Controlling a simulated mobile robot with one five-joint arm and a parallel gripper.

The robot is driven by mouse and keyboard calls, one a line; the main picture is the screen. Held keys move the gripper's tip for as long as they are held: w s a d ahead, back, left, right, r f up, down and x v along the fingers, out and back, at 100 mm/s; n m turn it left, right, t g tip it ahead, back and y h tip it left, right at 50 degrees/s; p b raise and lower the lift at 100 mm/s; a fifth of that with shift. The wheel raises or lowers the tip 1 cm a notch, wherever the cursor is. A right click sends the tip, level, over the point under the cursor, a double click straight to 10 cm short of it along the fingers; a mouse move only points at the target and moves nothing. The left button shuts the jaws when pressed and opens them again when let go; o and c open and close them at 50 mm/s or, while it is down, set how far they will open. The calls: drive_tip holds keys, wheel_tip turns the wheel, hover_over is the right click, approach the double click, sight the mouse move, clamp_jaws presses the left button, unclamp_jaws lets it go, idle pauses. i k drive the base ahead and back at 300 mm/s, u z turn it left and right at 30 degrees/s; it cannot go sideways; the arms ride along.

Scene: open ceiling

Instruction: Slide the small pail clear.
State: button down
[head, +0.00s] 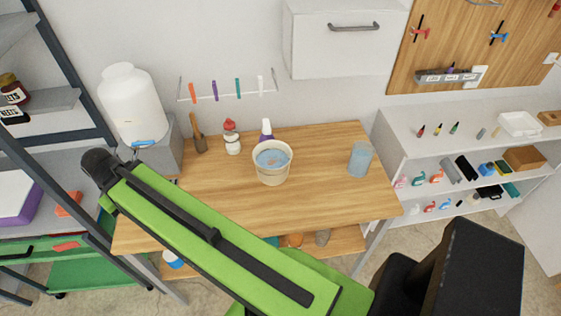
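A small cream pail (272,175) stands upright on the wooden table (330,200), near the middle of its top. Something light blue shows inside it; I cannot tell whether it is liquid. No handle is clear on it. My green arm crosses the lower left of the view, in front of the table's left and front parts. It ends at a black joint at the upper left, apart from the pail in the picture. I see no gripper fingers.
A spray bottle (266,131) stands close behind the pail. A red-topped bottle (232,140) and a brown brush-like item (199,137) are at the back left. A blue cup (360,159) stands to the right. Bare tabletop lies between pail and cup.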

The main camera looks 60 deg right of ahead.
sight(272, 159)
drive_tip(key=z, duration=1.65)
